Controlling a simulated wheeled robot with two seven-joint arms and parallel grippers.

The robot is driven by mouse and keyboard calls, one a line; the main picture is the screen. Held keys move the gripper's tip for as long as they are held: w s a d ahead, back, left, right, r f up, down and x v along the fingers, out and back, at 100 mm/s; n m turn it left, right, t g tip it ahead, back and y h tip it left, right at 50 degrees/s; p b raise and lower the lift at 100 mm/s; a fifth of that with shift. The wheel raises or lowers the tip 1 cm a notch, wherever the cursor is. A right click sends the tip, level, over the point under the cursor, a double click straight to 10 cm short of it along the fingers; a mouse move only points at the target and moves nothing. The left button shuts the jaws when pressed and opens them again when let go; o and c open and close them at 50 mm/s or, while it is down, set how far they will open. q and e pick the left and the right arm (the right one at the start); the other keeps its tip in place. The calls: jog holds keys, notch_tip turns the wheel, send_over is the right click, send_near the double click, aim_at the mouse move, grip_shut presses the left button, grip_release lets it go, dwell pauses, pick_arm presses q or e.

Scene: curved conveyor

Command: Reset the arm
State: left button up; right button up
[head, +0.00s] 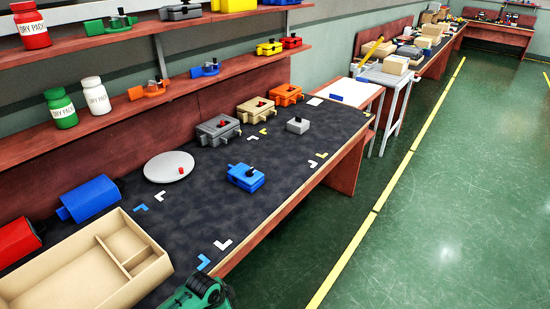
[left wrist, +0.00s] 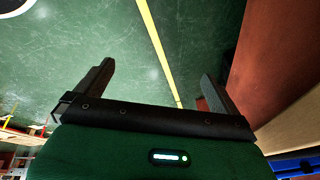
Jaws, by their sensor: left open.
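My left gripper (left wrist: 155,84) shows in the left wrist view with its two dark fingers wide apart. Nothing is between them; the green floor with a yellow line lies behind. In the head view a green and black part of one of my arms (head: 203,291) shows at the bottom edge, beside the front edge of the workbench (head: 120,222). No fingertips can be made out there. My right gripper is not in view.
The bench holds a tan divided box (head: 60,282), a blue cylinder (head: 90,199), a white round plate (head: 168,166), a blue fixture (head: 245,176) and several other fixtures. Shelves (head: 150,98) with jars run along the wall. The green floor (head: 440,200) at right is clear.

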pick_arm(q)
jog(key=s+a+f+n+y, duration=0.1)
jog(key=s+a+f+n, duration=0.35)
jog(key=s+f, duration=0.65)
jog(key=s+a+f+n+y, duration=0.1)
jog(key=s+a+f+n, duration=0.2)
jog(key=s+a+f, duration=0.7)
jog(key=s+d+f+n, duration=0.1)
jog(key=s+f, duration=0.3)
jog(key=s, duration=0.4)
jog(key=s+d+f+n+g, duration=0.1)
jog(key=s+f, duration=0.2)
jog(key=s, duration=0.6)
jog(key=s+f+n+g, duration=0.1)
jog(key=s+f, duration=0.3)
jog(key=s, duration=0.4)
jog(key=shift+s+d+f+y, duration=0.25)
jog(key=shift+d+f+y, duration=0.05)
jog(key=shift+d+y, duration=0.1)
